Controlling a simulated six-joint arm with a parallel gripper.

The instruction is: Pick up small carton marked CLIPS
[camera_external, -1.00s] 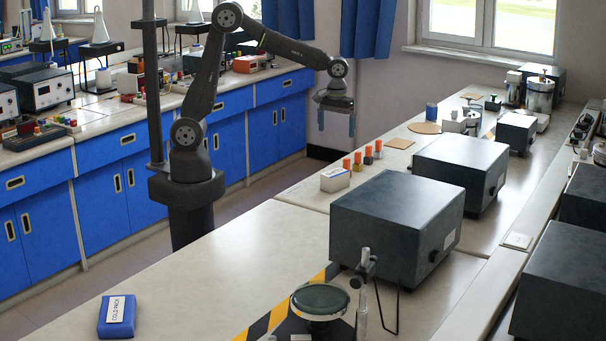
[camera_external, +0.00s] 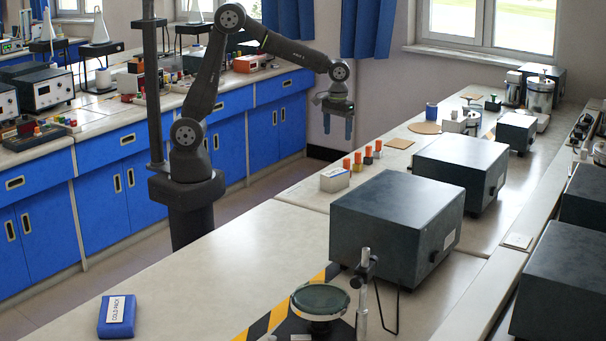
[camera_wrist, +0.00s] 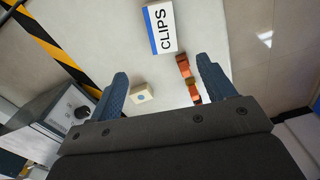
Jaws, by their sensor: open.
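The small carton marked CLIPS (camera_wrist: 163,28) shows at the top middle of the wrist view, white with a blue side edge and dark lettering. In the external view a small white carton (camera_external: 335,179) stands near the left edge of the bench, beside a row of orange-topped items; its lettering is too small to read there. My gripper (camera_external: 337,137) is open and empty, with its two blue fingers pointing down, above and behind the carton. In the wrist view the fingers (camera_wrist: 162,82) are apart, and the carton lies beyond their tips, not between them.
Orange-topped items (camera_external: 363,160) stand close beside the carton. A large dark box (camera_external: 385,220) stands to its right and front, with another dark box (camera_external: 459,165) behind. A blue cold pack (camera_external: 117,316) lies at the front left.

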